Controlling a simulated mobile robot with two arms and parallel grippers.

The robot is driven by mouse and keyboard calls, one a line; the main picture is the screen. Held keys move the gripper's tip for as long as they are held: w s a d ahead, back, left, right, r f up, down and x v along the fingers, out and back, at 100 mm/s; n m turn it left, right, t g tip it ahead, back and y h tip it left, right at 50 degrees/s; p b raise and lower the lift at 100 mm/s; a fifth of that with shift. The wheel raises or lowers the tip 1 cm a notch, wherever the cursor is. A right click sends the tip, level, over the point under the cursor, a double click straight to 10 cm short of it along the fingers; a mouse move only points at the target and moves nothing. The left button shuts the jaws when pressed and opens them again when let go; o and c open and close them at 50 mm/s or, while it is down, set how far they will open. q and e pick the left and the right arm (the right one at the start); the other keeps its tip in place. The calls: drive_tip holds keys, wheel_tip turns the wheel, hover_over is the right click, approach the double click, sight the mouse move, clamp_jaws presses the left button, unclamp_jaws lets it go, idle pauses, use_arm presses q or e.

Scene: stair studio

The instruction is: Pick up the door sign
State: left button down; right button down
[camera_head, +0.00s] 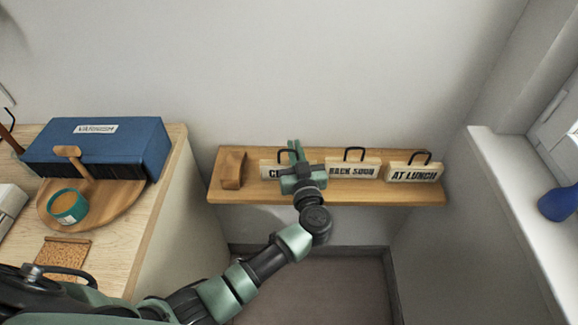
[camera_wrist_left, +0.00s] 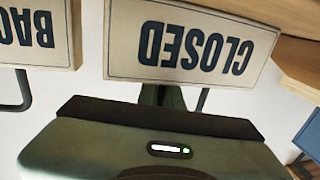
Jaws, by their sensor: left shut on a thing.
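The door sign reading CLOSED (camera_head: 271,170) is a cream board with dark letters and a black wire handle, upright at the wall shelf (camera_head: 240,194). My left gripper (camera_head: 295,152) is over its right half and hides part of its lettering. In the left wrist view the sign (camera_wrist_left: 195,45) appears upside down, and the gripper (camera_wrist_left: 160,97) is shut at its handle, most of which is hidden. I cannot tell whether the sign touches the shelf. A BACK SOON sign (camera_head: 352,171) and an AT LUNCH sign (camera_head: 414,173) stand to its right. My right gripper is out of view.
A small wooden block (camera_head: 232,170) stands at the shelf's left end. A blue vase (camera_head: 558,204) stands on the right sill.

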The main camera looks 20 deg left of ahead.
use_arm(q)
drive_tip(key=shift+r, duration=0.1)
wheel_tip(320, 180, up, 20)
drive_tip(key=p, duration=0.3)
drive_tip(key=shift+p, duration=0.35)
idle(0.6)
